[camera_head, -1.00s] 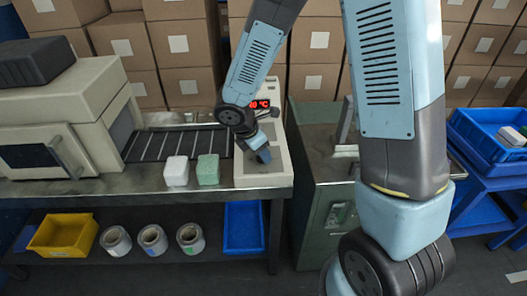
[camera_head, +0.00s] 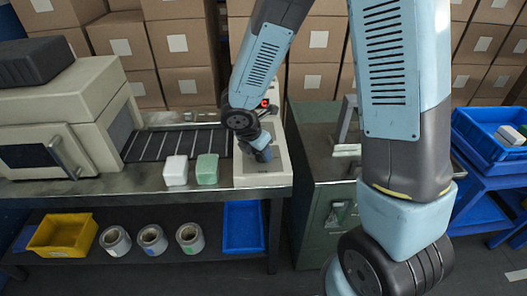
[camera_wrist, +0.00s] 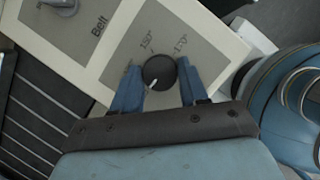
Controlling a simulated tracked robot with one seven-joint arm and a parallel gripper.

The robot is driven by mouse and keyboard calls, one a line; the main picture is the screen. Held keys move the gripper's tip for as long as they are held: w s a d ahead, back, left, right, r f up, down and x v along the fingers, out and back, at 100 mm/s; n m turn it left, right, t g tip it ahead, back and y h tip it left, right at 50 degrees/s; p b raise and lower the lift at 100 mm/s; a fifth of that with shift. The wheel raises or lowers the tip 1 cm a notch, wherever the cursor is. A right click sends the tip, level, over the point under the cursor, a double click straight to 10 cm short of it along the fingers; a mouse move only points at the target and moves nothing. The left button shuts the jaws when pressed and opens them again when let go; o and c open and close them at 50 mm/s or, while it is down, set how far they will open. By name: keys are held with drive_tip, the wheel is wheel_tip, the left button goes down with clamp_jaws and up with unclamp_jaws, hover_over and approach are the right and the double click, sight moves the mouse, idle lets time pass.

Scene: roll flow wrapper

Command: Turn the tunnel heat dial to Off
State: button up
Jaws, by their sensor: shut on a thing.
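The dial (camera_wrist: 161,73) is a round dark knob with a white pointer mark on a grey panel in the wrist view. The labels 150° and 170° show on the panel beyond it. The pointer mark faces the lower left, toward my palm, away from both labels. No Off label is readable. My gripper (camera_wrist: 158,67) is shut on the dial, with one blue finger on each side. In the head view my gripper (camera_head: 262,154) is down at the light control box (camera_head: 261,181), and my wrist hides the dial.
A panel marked Bell (camera_wrist: 97,27) with another knob lies beside the dial panel. The conveyor (camera_head: 178,146) is left of the control box, with a white block (camera_head: 176,171) and a green block (camera_head: 207,169) in front. My arm mostly covers a red display (camera_head: 265,104).

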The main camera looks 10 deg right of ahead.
drive_tip(key=o, duration=1)
drive_tip(key=shift+o, duration=0.2)
drive_tip(key=v, duration=1.3)
drive_tip(key=shift+r, duration=0.3)
drive_tip(key=shift+s, duration=0.1)
